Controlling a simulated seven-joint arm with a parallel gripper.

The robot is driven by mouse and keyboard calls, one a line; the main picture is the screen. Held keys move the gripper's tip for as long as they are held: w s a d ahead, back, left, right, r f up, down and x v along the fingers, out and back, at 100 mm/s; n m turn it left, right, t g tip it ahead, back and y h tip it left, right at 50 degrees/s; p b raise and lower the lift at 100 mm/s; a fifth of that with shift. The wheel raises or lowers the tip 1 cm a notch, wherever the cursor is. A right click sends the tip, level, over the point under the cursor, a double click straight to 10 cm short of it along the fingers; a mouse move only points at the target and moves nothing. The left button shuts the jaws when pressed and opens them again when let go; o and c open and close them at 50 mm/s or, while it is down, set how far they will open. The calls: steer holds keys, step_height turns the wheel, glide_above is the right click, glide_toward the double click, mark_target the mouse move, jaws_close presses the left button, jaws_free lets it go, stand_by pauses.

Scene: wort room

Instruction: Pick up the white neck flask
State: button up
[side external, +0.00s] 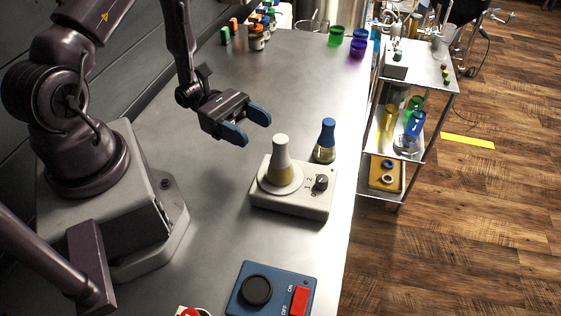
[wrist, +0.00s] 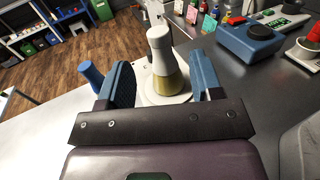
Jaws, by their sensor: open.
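The white neck flask (side external: 281,158) stands upright on the round plate of a pale stirrer (side external: 300,203), with yellowish liquid in its lower part. My gripper (side external: 253,124) is open and empty, above the table, up and to the left of the flask in the side view. In the wrist view the flask (wrist: 161,60) shows beyond and between my two blue fingers (wrist: 158,82), not touching them as far as I can tell. A blue neck flask (side external: 326,140) stands on the table just behind the stirrer; its blue neck (wrist: 90,74) shows left of my fingers in the wrist view.
A blue switch box (side external: 270,290) with a black knob and red switch sits at the front. Green and purple cups (side external: 358,46) stand at the back right. A metal shelf cart (side external: 415,75) stands beyond the table edge. The table's middle is clear.

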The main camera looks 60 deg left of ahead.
mark_target(287, 144)
steer(key=x, duration=0.9)
steer(key=shift+r, duration=0.15)
steer(key=shift+c, duration=0.4)
jaws_close()
